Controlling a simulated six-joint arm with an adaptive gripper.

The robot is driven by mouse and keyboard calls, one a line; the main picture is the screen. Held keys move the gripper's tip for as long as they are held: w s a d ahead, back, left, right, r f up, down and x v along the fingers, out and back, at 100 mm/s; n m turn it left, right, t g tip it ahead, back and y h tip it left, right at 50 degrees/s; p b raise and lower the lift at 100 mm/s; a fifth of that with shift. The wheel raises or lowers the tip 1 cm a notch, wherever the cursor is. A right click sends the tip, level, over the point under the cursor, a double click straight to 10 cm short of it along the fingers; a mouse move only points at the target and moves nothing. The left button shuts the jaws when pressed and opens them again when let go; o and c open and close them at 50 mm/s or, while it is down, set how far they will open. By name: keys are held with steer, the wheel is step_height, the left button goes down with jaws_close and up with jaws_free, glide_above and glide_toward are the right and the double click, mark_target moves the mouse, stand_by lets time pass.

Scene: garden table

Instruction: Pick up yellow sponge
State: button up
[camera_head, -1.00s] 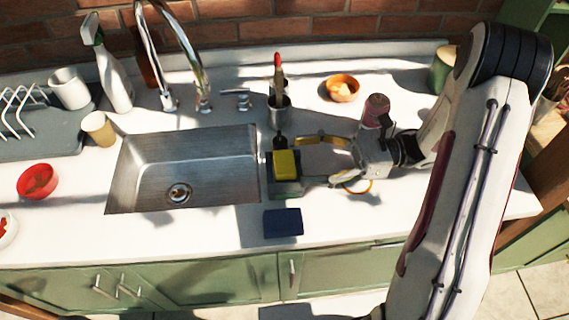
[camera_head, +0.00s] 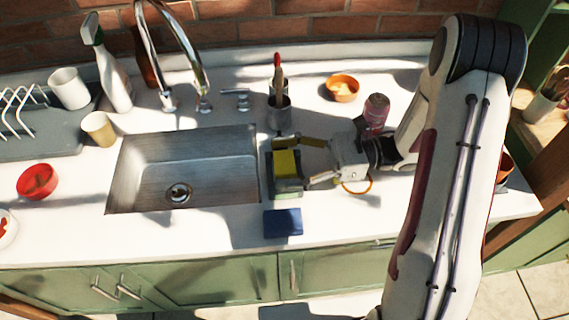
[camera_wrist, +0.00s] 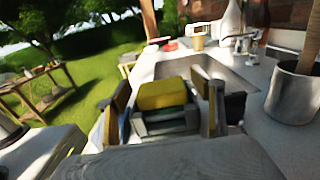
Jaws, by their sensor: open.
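The yellow sponge (camera_head: 286,163) sits on a dark grey-green holder (camera_head: 288,188) on the white counter, just right of the sink. In the wrist view the sponge (camera_wrist: 162,94) lies on top of the grey holder (camera_wrist: 165,122), near the picture's middle. My gripper (camera_head: 303,162) comes from the right with its jaws open. In the wrist view its fingers stand left and right of the sponge, with the gripper (camera_wrist: 168,100) empty. I cannot tell whether either finger touches the sponge.
The sink (camera_head: 185,165) lies to the left. A metal cup with utensils (camera_head: 279,115) stands behind the holder; a blue cloth or pad (camera_head: 283,222) lies in front. A pink can (camera_head: 376,110) stands behind my wrist. An orange ring-shaped item (camera_head: 358,188) is partly hidden by my gripper.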

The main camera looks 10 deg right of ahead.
mark_target(284, 162)
stand_by(0.4)
steer(key=c, duration=0.9)
steer(key=shift+o, duration=0.2)
steer(key=shift+r, duration=0.1)
steer(key=shift+r, duration=4.9)
